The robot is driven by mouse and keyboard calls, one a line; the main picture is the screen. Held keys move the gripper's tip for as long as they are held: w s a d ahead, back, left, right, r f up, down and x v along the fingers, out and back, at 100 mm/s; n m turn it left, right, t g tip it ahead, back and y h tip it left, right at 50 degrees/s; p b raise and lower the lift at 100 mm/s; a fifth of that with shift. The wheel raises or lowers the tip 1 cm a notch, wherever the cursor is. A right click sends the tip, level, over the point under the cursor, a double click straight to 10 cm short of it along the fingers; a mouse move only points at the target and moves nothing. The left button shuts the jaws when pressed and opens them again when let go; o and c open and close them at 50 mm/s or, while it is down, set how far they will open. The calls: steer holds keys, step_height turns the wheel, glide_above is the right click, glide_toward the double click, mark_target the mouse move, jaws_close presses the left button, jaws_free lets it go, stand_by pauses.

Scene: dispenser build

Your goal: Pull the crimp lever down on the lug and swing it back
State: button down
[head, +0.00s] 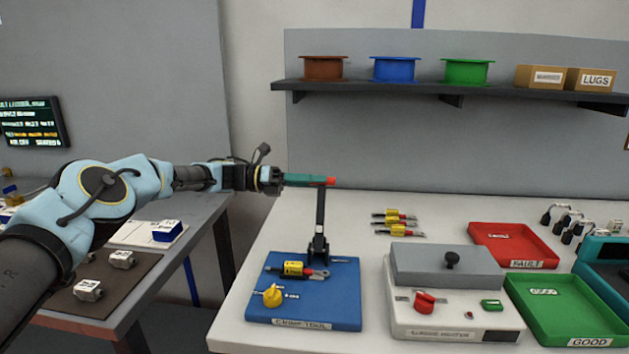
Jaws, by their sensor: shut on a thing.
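The crimp lever (320,212) stands upright on the blue crimp tool base (335,315). A red tip (330,181) shows at the lever's top. My gripper (305,179) reaches in from the left and is shut on the top of the lever; the fingers show as a teal bar. A yellow part with a metal lug end (320,274) lies in the tool at the lever's foot. A yellow knob (272,296) sits at the front left of the base.
A grey-lidded tester box (450,322) with a red knob stands right of the tool. Several yellow lugged pieces (395,222) lie behind it. A red tray (520,243) and a green tray (560,310) are at the right. A shelf (420,92) with spools is above.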

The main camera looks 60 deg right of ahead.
steer(key=shift+w+d+f, duration=0.15)
steer(key=shift+d+f, duration=0.05)
steer(key=shift+f, duration=0.15)
steer(key=c, duration=1)
jaws_free()
steer(key=shift+w+d, duration=0.1)
steer(key=shift+d, duration=0.05)
steer(key=shift+o, duration=1.3)
steer(key=shift+r, duration=0.1)
steer(key=b+v, duration=0.4)
steer(key=v, duration=0.6)
steer(key=shift+w+a, duration=0.2)
steer(key=shift+w, duration=0.1)
